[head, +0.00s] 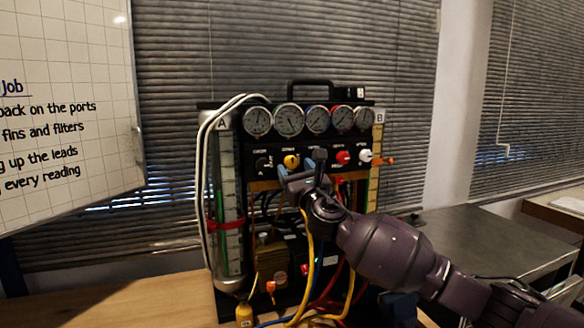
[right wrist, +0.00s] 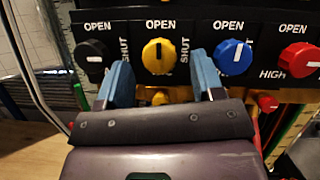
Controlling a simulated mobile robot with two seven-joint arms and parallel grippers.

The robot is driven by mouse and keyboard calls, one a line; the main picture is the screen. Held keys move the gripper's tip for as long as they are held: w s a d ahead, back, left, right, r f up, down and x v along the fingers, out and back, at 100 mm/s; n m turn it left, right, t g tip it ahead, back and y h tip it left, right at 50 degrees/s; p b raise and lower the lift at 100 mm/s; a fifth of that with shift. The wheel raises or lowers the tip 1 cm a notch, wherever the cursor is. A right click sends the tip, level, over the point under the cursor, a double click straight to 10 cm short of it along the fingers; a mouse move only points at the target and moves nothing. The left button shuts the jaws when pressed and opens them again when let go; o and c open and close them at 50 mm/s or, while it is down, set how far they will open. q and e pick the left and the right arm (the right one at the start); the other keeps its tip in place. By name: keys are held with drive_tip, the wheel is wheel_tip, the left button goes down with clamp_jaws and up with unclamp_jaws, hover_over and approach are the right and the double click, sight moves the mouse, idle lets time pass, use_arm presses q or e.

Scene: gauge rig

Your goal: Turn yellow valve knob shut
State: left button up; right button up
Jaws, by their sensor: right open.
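The yellow valve knob (head: 291,161) is on the black panel of the gauge rig, below the row of gauges. In the right wrist view the yellow knob (right wrist: 158,56) sits under an OPEN label, with SHUT printed sideways to its right. Its mark looks roughly upright, toward OPEN. My right gripper (head: 298,172) is just in front of and below the knob. In the right wrist view its open blue fingers (right wrist: 163,72) stand left and right of the knob's lower part, with nothing between them gripped. Whether they touch the panel is unclear. My left gripper is not in view.
A black knob (right wrist: 93,58) is left of the yellow one; a blue knob (right wrist: 233,57) and a red knob (right wrist: 298,60) are right. White hoses (head: 205,150) run down the rig's left side. Yellow hoses (head: 306,270) hang below. A grey table (head: 480,235) stands at right.

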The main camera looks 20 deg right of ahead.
drive_tip(key=shift+x, duration=0.85)
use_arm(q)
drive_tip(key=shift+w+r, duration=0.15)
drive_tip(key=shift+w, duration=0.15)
use_arm(e)
drive_tip(key=shift+w+r, duration=0.15)
drive_tip(key=shift+w, duration=0.1)
drive_tip(key=c, duration=0.9)
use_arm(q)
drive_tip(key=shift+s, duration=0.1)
